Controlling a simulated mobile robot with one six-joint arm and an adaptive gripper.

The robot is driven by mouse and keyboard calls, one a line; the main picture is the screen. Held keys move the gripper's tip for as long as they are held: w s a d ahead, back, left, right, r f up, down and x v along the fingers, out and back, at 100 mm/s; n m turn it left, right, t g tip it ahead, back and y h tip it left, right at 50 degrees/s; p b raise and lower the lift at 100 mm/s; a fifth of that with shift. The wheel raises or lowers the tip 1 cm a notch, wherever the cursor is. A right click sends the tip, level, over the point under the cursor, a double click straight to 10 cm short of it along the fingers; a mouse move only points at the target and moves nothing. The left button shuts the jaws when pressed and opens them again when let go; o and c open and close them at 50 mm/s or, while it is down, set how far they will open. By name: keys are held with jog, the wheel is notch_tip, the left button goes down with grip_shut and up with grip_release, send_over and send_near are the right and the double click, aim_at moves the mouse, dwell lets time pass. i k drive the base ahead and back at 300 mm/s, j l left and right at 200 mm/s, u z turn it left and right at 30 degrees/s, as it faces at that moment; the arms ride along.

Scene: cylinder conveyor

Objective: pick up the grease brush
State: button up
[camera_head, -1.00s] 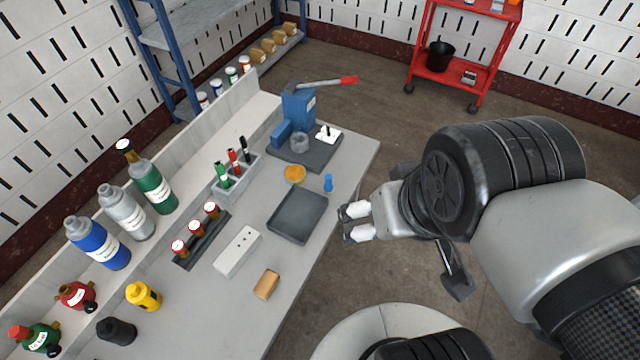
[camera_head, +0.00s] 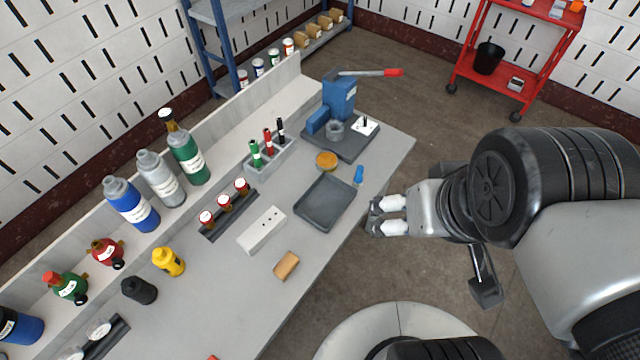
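No thing in view is clearly readable as a grease brush. A small blue item (camera_head: 359,174) stands on the bench near its right edge, behind the tray; it may be the brush, but it is too small to tell. A round amber-topped pot (camera_head: 326,161) sits to its left. My gripper (camera_head: 381,215) hangs beyond the bench's right edge, in front of the blue item and to its right. Its two white-padded fingers point left with a gap between them, and nothing shows in the gap.
The bench (camera_head: 219,291) holds a dark tray (camera_head: 325,203), a white block (camera_head: 262,230), a tan block (camera_head: 286,266), a marker holder (camera_head: 270,158) and a blue press (camera_head: 338,97). Several bottles line the left side. A red cart (camera_head: 490,82) stands far right.

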aim_at(358, 179)
jog(key=i+l+u, duration=0.2)
jog(key=u, duration=0.15)
jog(key=i+l+u, duration=0.45)
jog(key=l+u, duration=0.15)
jog(key=u, duration=0.15)
